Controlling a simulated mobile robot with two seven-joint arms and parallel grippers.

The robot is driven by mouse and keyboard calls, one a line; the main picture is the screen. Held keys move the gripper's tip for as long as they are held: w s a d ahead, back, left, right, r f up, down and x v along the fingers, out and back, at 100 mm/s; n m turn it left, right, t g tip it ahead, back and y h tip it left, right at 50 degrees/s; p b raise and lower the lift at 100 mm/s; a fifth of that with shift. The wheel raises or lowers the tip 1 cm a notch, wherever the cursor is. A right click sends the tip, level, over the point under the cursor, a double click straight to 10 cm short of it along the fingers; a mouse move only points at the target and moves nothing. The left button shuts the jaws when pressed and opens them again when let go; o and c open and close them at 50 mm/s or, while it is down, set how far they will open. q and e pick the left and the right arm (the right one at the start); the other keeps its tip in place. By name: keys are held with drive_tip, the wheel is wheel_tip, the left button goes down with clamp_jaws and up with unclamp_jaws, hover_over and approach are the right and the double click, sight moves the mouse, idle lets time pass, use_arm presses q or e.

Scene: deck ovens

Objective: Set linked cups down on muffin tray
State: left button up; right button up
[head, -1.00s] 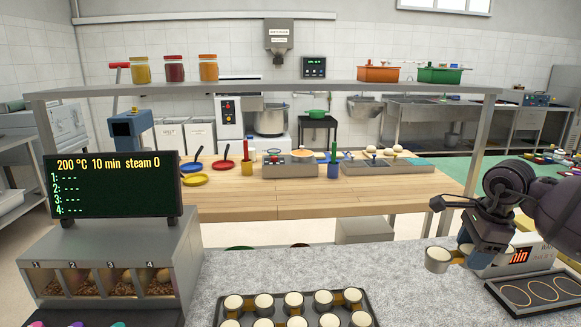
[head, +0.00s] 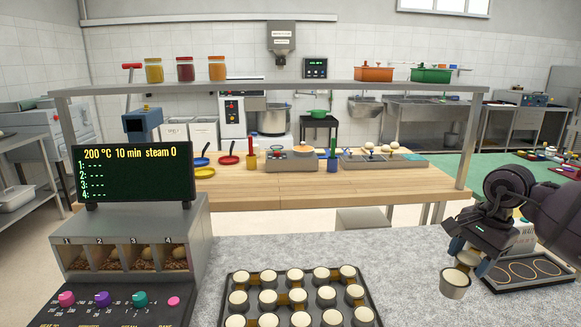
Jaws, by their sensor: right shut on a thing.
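The muffin tray (head: 371,297) is dark and lies on the grey speckled counter at the lower middle. Several pale-filled cups sit in it, some joined by brown links. My right gripper (head: 461,256) is at the right, shut on linked cups (head: 454,284). One grey cup with a pale top hangs clear below the gripper, right of the tray and apart from it. The rest of the held piece is mostly hidden by the gripper. My left gripper is not in view.
A display board (head: 132,175) stands on a bin unit with knobs at the left. A dark plate with oval outlines (head: 526,270) lies at the right, close to my right gripper. The counter (head: 405,262) between tray and gripper is clear.

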drive_tip(key=s+a+f+n+g, duration=0.2)
drive_tip(key=s+a+f+n, duration=0.7)
drive_tip(key=a, duration=0.5)
drive_tip(key=s+n, duration=0.2)
drive_tip(key=n, duration=0.1)
drive_tip(key=shift+s+a+f+n, duration=0.25)
drive_tip(key=shift+a+f+n, duration=0.15)
